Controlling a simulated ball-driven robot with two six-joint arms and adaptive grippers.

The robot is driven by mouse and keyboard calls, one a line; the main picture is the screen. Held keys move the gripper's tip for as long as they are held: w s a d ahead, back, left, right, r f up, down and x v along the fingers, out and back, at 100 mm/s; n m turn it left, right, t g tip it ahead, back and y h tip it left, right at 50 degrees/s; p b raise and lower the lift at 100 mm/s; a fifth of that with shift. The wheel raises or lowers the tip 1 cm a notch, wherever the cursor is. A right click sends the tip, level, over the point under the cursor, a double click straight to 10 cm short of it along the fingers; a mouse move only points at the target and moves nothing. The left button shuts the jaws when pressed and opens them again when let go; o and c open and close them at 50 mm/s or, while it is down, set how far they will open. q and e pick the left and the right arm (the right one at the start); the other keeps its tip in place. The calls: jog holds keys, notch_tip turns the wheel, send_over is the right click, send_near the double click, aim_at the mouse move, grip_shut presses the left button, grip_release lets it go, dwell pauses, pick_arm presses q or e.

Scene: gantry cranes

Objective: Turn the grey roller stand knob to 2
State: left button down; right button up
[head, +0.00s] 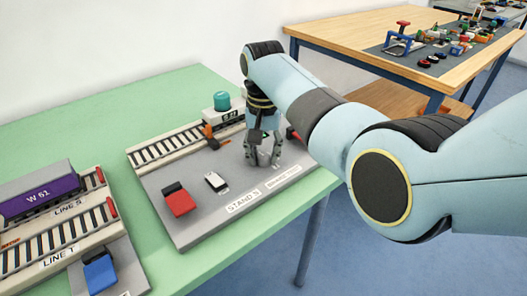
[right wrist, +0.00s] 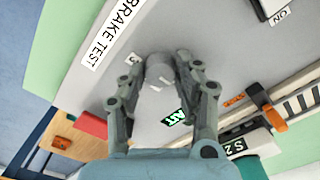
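The grey roller stand knob (right wrist: 160,72) stands on the grey plate in the right wrist view, with pale marks at its lower side. A "3" label lies just left of it, and a green-lettered label (right wrist: 175,117) lies below it. Other dial numbers are hidden or too small to read. My right gripper (right wrist: 162,60) has its two fingers on either side of the knob, apart from each other; firm contact is not clear. In the head view my right gripper (head: 263,160) points down at the plate and hides the knob. My left gripper is not in view.
The grey stand plate (head: 225,190) carries a red rocker switch (head: 179,201), a white-and-black switch (head: 216,182), track and a teal beacon (head: 222,101). A purple wagon (head: 40,195) and a blue switch (head: 100,272) are at left. A wooden table (head: 350,30) stands behind.

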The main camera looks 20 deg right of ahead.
grip_shut()
jog(key=shift+r+m+p, duration=0.2)
jog(key=shift+m+p, duration=1.05)
jog(key=shift+m, duration=0.15)
jog(key=m+p, duration=0.1)
jog(key=m, duration=0.1)
jog(key=shift+m+p, duration=0.3)
jog(key=shift+m, duration=0.1)
jog(key=m+p, duration=0.1)
jog(key=m, duration=0.1)
jog(key=shift+f+m, duration=0.1)
jog(key=shift+m, duration=0.3)
jog(key=m+p, duration=0.1)
jog(key=m, duration=0.4)
jog(key=m+p, duration=0.1)
jog(key=m, duration=0.5)
jog(key=shift+f+m, duration=0.1)
jog(key=shift+m, duration=0.2)
